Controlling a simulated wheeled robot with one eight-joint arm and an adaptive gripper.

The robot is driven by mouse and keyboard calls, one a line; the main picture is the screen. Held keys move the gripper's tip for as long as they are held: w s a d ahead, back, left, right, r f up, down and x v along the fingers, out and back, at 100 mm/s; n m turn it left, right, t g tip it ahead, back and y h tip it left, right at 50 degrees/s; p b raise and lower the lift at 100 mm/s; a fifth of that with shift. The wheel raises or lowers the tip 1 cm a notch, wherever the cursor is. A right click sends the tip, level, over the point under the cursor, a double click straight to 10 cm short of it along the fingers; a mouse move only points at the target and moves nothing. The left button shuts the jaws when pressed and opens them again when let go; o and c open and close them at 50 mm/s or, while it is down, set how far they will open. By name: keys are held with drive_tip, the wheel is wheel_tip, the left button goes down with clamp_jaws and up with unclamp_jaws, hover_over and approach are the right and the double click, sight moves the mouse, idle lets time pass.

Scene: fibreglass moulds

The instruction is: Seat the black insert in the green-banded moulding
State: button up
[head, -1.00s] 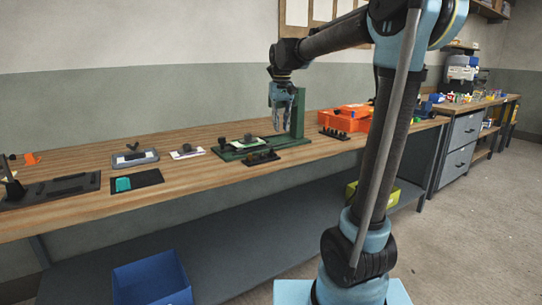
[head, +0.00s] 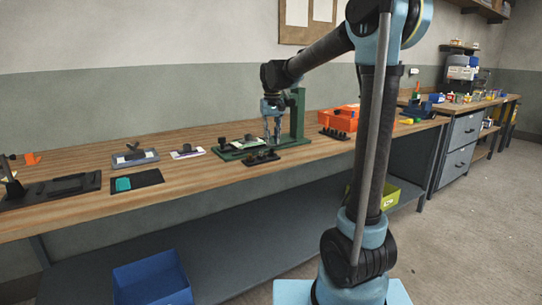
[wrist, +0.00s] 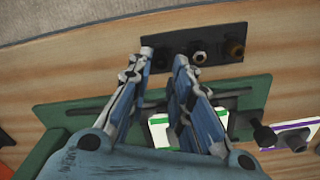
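The white green-banded moulding (wrist: 160,132) lies in the green fixture (wrist: 58,117), partly hidden behind my fingers in the wrist view. In the head view the moulding (head: 246,143) shows on the fixture's base. A black strip (wrist: 217,40) beside the fixture carries several small inserts, including a brass-coloured one (wrist: 236,48) and a steel-coloured one (wrist: 199,57). A dark insert (wrist: 161,60) shows between my fingertips; I cannot tell if they touch it. My gripper (wrist: 164,56) is open, pointing down over the strip's end; it also shows in the head view (head: 272,138).
The fixture's green upright (head: 298,115) stands just right of my gripper. A purple-banded moulding (head: 187,152) lies to the left, with a grey clamped mould (head: 135,158) beyond. A rack of dark pegs (head: 336,134) and an orange bin (head: 338,118) are to the right.

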sight(272, 153)
drive_tip(key=shift+f, duration=2.35)
clamp_jaws()
drive_tip(key=shift+r, duration=0.15)
